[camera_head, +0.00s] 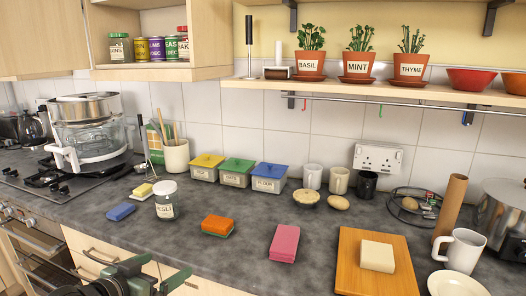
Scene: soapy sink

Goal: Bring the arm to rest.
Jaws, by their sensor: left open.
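My left gripper (166,277) shows at the bottom left edge of the head view, in front of the drawer fronts and below the worktop's front edge. It is open, and I see nothing between its fingers. Much of the arm behind it is cut off by the frame's bottom edge. My right gripper is not in view.
On the grey worktop (250,222) near the front are a blue sponge (121,212), a muesli jar (166,201), an orange sponge (217,227), a pink sponge (284,243) and a wooden board (372,280) with a pale block (377,256).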

